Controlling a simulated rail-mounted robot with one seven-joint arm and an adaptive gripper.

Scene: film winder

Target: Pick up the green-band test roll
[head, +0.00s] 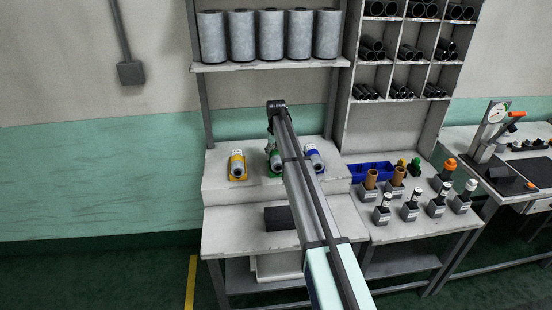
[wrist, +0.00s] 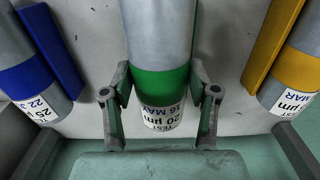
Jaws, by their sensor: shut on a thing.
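A yellow-band roll (head: 237,165) lies left in a yellow holder, and a blue-band roll (head: 314,159) lies right in a blue one, close by. Large grey rolls (head: 270,36) stand on the shelf above. A dark block (head: 279,218) sits on the lower bench. Several tools (head: 410,207) stand right.

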